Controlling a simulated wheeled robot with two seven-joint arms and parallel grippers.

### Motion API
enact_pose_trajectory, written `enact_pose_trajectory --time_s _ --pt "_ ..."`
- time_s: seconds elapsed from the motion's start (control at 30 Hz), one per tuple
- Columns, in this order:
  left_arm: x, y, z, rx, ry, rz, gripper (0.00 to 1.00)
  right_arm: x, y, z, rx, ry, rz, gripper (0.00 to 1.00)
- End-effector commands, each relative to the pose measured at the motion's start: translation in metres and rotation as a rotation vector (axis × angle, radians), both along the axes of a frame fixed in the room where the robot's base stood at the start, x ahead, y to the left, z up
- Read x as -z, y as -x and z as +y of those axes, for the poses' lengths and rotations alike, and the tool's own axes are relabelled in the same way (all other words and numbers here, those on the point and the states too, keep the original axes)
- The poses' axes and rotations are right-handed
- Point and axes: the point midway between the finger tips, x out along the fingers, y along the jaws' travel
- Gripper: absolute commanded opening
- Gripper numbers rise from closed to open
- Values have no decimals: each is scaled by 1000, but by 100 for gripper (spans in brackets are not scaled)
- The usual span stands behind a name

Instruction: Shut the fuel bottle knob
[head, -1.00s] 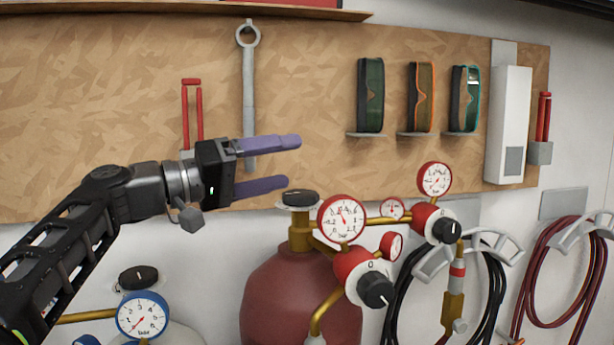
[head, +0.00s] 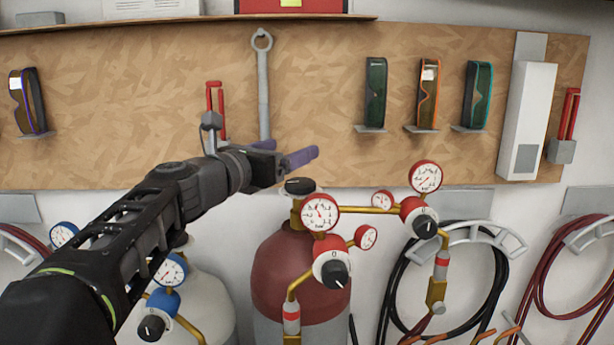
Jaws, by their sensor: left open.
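The fuel bottle (head: 285,270) is a dark red cylinder with a brass valve, standing against the wall in the head view's middle. Its knob (head: 300,186) is black and round, with a white mark, on top of the valve. My left gripper (head: 299,159) has purple fingers and is open and empty. It shows just above and slightly left of the knob, apart from it in the picture. Its wrist and body partly hide the fingers, and the depth gap to the knob is hard to judge. My right gripper is not in view.
Red pressure gauges (head: 320,212) and a regulator (head: 333,262) stand close right of the knob. A white bottle (head: 205,310) with a blue gauge (head: 171,270) is at left. A wrench (head: 263,85) hangs on the board behind. Hoses (head: 400,275) hang at right.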

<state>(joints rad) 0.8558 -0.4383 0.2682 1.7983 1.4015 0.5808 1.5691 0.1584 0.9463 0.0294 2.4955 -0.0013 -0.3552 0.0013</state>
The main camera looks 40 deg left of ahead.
Motion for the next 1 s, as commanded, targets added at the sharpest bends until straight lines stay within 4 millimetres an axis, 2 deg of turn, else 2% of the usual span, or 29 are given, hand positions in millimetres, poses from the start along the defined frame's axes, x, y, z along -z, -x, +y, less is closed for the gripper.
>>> enact_pose_trajectory --time_s 0.2,0.37,0.57,0.73,0.8,1.0 --pt "2 0 0 1 -3 0 77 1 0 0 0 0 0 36" --pt "16 0 0 2 -2 1 77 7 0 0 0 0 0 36" --pt "51 0 0 1 -1 2 77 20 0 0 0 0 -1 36" --pt "89 1 0 -1 -2 2 77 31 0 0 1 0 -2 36" --pt "80 -19 1 3 -2 1 77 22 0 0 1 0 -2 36" --pt "80 -56 3 2 -2 1 77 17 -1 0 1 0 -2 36"
